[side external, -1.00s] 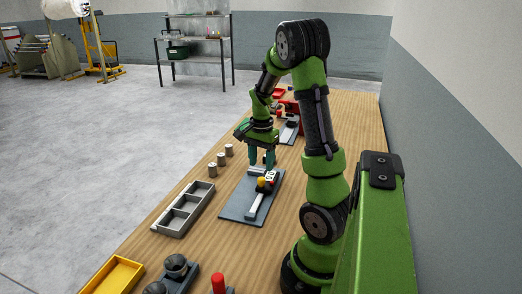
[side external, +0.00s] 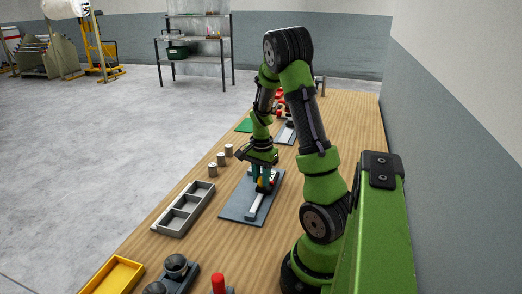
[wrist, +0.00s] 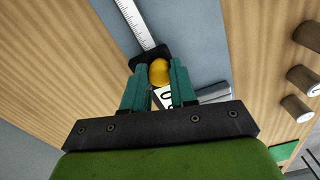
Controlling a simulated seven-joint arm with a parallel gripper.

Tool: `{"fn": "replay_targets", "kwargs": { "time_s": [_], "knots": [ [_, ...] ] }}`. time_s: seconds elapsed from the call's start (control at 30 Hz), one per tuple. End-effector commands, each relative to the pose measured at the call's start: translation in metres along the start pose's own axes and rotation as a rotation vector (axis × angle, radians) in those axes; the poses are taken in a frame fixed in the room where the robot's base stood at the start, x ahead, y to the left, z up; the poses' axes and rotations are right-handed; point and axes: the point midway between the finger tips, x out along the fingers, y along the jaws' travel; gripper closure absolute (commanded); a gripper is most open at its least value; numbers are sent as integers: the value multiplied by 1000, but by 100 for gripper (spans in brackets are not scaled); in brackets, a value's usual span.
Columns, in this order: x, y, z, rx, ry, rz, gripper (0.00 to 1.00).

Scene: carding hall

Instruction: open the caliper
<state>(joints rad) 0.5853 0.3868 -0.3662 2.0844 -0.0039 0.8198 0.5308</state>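The caliper (side external: 256,203) lies on a blue-grey board (side external: 233,211) on the bench. In the wrist view its pale graduated beam (wrist: 134,20) runs up to a black slider part (wrist: 149,56) with a round orange-yellow knob (wrist: 159,72). A white face with dark digits shows partly below the knob, between my fingers. My gripper (wrist: 159,66) is down at the slider, its two teal fingers on either side of the knob. Whether they press on it cannot be told. My fingers and hand hide part of the caliper; a grey jaw piece (wrist: 214,93) shows at right.
A grey compartment tray (side external: 161,231) stands left of the board, with several metal cylinders (side external: 213,171) behind it. A yellow bin (side external: 116,274), a dark holder with cups (side external: 176,264) and a red-topped item (side external: 218,281) are nearer. Bare wood lies right of the board.

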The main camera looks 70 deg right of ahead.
Motion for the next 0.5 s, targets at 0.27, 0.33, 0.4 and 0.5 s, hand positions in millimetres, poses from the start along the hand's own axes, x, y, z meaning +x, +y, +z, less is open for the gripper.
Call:
{"fn": "replay_targets", "kwargs": {
  "time_s": [0.27, 0.33, 0.4, 0.5],
  "knots": [
    [0, 0, 0, 0, 0, 0, 100],
    [0, 0, 1, 0, 0, 0, 100],
    [-1, 2, 9, -2, 0, 0, 100],
    [-1, 7, 29, -7, -2, 0, 100]
  ]
}}
